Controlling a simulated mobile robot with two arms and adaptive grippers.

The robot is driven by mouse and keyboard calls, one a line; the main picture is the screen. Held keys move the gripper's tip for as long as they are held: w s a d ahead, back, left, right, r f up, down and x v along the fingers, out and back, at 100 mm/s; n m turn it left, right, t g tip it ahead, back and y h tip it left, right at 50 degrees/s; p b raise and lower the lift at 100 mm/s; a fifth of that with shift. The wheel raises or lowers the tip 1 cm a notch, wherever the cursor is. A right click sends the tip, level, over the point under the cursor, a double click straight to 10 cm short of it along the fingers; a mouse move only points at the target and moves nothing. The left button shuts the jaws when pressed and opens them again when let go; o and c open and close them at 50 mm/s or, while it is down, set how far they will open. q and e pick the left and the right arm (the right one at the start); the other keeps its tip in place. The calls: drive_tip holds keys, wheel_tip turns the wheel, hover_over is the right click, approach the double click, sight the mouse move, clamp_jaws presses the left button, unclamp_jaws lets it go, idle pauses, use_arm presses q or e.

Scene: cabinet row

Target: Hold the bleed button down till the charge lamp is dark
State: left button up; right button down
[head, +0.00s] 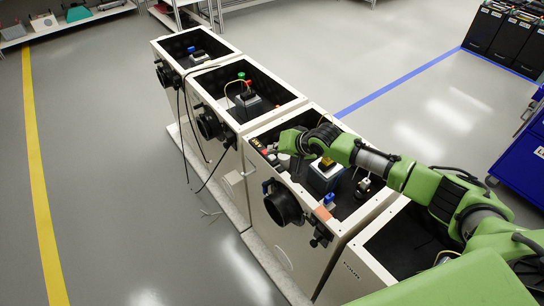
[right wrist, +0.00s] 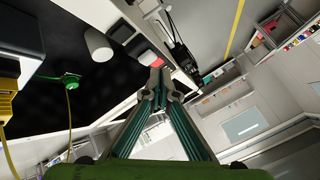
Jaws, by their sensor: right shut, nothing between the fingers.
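My right gripper (right wrist: 158,72) is shut and empty, its fingertips together at the rim of the third cabinet (head: 345,235). In the right wrist view a small red and white part (right wrist: 150,58) lies right at the fingertips. It may be the bleed button; I cannot tell if it is touched or pressed. Small amber marks (head: 256,143) show on the rim's left corner; I cannot tell whether one is the charge lamp or lit. My left gripper is not in view.
The cabinet holds a box with a yellow top (head: 326,164) and small parts. A black round fitting (head: 283,204) sticks out of its front. Black cables hang from the neighbouring cabinets (head: 208,95). A blue cart (head: 522,150) stands right. The floor at left is clear.

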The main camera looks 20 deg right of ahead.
sight(274, 157)
drive_tip(key=shift+f, duration=0.4)
drive_tip(key=shift+s+f, duration=0.1)
drive_tip(key=shift+f, duration=0.45)
idle(1.6)
drive_tip(key=shift+r, duration=0.15)
idle(2.3)
drive_tip(key=shift+r+p, duration=0.7)
drive_tip(key=shift+r, duration=0.1)
wheel_tip(274, 157, up, 5)
drive_tip(key=p, duration=0.5)
drive_tip(key=shift+r, duration=0.1)
